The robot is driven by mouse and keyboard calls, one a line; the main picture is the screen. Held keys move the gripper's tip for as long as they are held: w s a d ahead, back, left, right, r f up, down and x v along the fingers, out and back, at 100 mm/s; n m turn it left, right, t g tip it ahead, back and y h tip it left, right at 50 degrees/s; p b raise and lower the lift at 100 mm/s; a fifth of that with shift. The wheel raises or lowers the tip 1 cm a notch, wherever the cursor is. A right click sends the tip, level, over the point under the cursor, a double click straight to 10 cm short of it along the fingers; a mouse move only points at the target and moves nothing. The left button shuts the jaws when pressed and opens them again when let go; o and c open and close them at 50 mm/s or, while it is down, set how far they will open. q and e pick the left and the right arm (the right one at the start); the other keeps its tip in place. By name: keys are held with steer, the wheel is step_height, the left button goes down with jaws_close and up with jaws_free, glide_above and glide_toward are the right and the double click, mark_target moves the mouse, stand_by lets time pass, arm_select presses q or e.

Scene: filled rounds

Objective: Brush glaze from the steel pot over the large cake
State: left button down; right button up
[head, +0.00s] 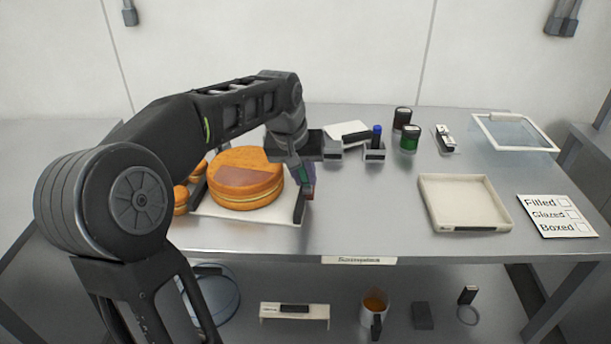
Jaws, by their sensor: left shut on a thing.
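The large cake (243,193) is a round, orange-brown layered cake on a white board (238,217) at the left of the steel table. A darker reddish-brown patch covers part of its top; the rest is lighter. My left gripper (304,183) is just right of the cake, pointing down, shut on a slim thing with a reddish end, apparently the brush (308,194). My fingers hide most of it. The steel pot (374,314), with orange-brown glaze inside and a dark handle, stands on the lower shelf. My right gripper is not in view.
Small cakes (181,200) sit left of the large cake, partly behind my arm. A cream tray (464,228), a checklist card (557,216), a green-lidded jar (409,138) and a glass-topped frame (514,133) are to the right. The front middle of the table is clear.

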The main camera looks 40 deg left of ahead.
arm_select(q)
steer(key=shift+w+d, duration=1.2)
steer(key=shift+d, duration=0.3)
steer(key=shift+p, duration=0.3)
steer(key=shift+w+d, duration=0.6)
steer(key=shift+d, duration=0.15)
steer(key=shift+w+d, duration=0.55)
steer(key=shift+d, duration=0.2)
steer(key=shift+d, duration=0.1)
steer(key=shift+w+d+f+p, duration=0.1)
steer(key=shift+w+d+p, duration=0.15)
steer(key=shift+w+d, duration=0.4)
steer(key=shift+w+d+p, duration=0.25)
steer(key=shift+w+d, duration=0.2)
steer(key=shift+d, duration=0.3)
steer(key=shift+w+d, duration=0.1)
steer(key=shift+w+d+f+p, duration=0.1)
steer(key=shift+w+d+p, duration=0.1)
steer(key=shift+w+d, duration=0.45)
steer(key=shift+w+d+p, duration=0.15)
steer(key=shift+w+d, duration=0.3)
steer(key=shift+d, duration=0.35)
